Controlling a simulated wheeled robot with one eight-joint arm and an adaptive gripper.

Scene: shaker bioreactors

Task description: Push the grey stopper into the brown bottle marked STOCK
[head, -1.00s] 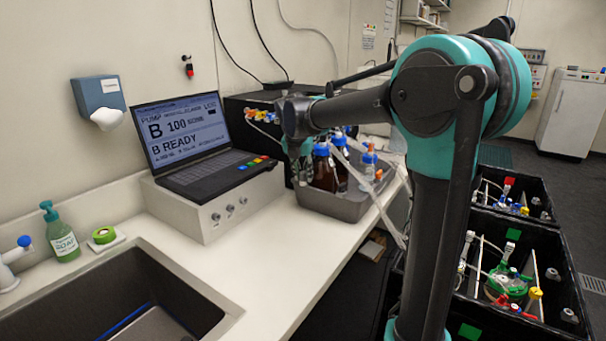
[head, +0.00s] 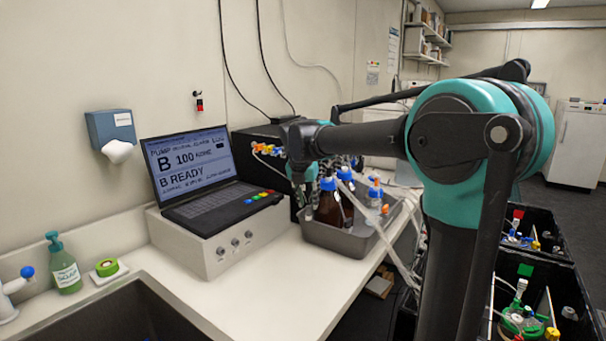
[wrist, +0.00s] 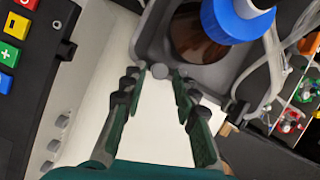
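In the wrist view a small round grey piece, which looks like the grey stopper (wrist: 159,71), lies between my fingertips at the edge of the grey tray. My gripper (wrist: 158,73) is open around it, with a narrow gap on each side. In the head view my gripper (head: 307,210) points down at the tray's left end, beside a brown bottle (head: 328,207) with a blue cap. That bottle's brown glass (wrist: 190,36) and blue cap also show at the top of the wrist view. No STOCK marking is readable.
The grey tray (head: 342,240) also holds another blue-capped bottle and a clear one with orange parts (head: 374,196). Pale tubes hang over its right side. The laptop (head: 200,175) on its white pump box (head: 212,250) stands left. The bench front (head: 270,300) is clear.

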